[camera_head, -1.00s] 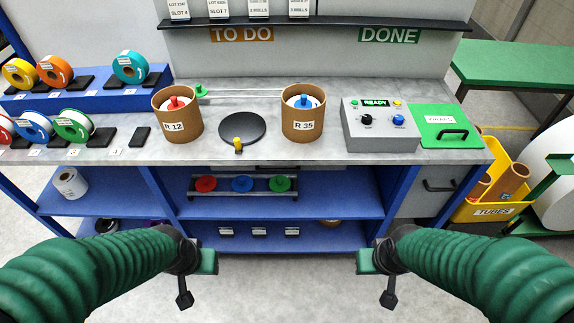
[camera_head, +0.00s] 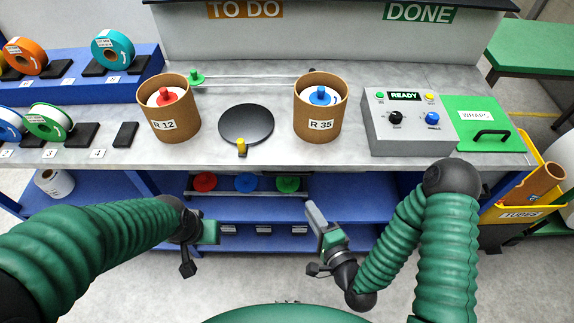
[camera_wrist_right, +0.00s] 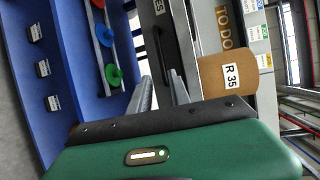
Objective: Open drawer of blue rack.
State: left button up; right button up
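The blue rack (camera_head: 150,182) is the blue shelving under the grey worktop. In the right wrist view, a grey drawer front (camera_wrist_right: 180,45) under the worktop bears a partly cut-off label ending in "ES" and what looks like a dark handle. The overhang mostly hides this front in the head view. My right gripper (camera_head: 318,222) is raised in front of the shelving, apart from the drawer. Its two fingers (camera_wrist_right: 161,85) are spread and empty, pointing toward the drawer front in the wrist view. My left gripper (camera_head: 208,232) hangs before the shelving at left; its finger gap is unclear.
The worktop (camera_head: 285,150) overhangs the shelves. Cardboard tubs R 12 (camera_head: 168,108) and R 35 (camera_head: 319,108) stand on it, with a grey control box (camera_head: 408,125) at right. Colored knobs (camera_head: 245,183) sit on a rack on the shelf. The floor in front is clear.

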jog(key=b, duration=0.9)
send_near(289, 174)
jog(key=x, duration=1)
jog(key=shift+w+f, duration=0.35)
jog(key=shift+f, duration=0.1)
jog(key=c, duration=0.5)
jog(key=shift+s+f, duration=0.1)
